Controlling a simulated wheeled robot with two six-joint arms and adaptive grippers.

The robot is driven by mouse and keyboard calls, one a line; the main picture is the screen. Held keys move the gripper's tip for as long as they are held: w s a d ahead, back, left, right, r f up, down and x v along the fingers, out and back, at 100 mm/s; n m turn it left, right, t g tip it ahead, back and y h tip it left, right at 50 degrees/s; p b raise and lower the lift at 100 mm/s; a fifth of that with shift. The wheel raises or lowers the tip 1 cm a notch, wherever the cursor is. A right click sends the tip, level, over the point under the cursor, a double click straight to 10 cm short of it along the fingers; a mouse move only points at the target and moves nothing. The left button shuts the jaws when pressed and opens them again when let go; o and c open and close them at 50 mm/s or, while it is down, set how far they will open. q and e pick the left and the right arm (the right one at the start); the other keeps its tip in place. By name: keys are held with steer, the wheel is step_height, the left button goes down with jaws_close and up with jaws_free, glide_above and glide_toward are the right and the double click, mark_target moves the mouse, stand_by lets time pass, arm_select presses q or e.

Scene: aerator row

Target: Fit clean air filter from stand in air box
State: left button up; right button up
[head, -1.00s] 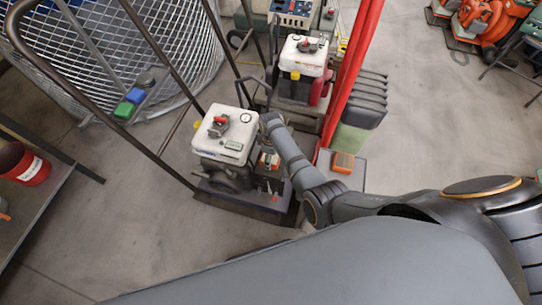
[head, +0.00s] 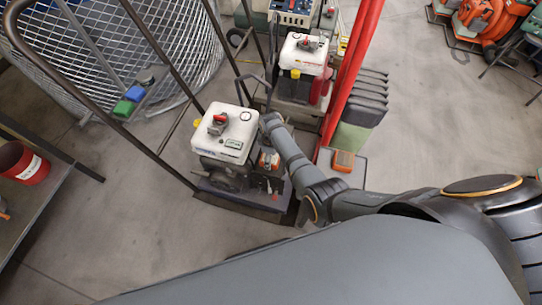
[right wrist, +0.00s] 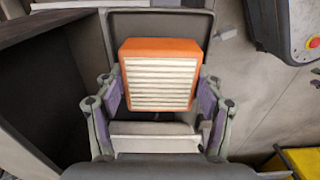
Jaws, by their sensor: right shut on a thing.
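The air filter (right wrist: 160,80) has an orange frame and white pleats. In the right wrist view my right gripper (right wrist: 157,98) is shut on it, with a purple-padded finger at each side. A dark open-fronted housing (right wrist: 160,20), seemingly the air box, shows its rim above and behind the filter; I cannot tell whether the filter is inside it. Another orange block (head: 343,161) lies on a grey stand. My left gripper is not in view.
A second white-topped engine (head: 303,55) stands behind the near one. Red upright bars (head: 357,75) rise close to my right arm. A wire mesh cage (head: 170,45) is at the back left, a shelf with a red container (head: 28,168) at the left. Floor at right is open.

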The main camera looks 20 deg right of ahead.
steer(key=shift+f, duration=0.15)
stand_by(0.5)
steer(key=shift+f+b, duration=0.55)
steer(key=shift+f, duration=0.15)
steer(key=o, duration=1.2)
steer(key=shift+c, duration=0.2)
steer(key=shift+r, duration=4.05)
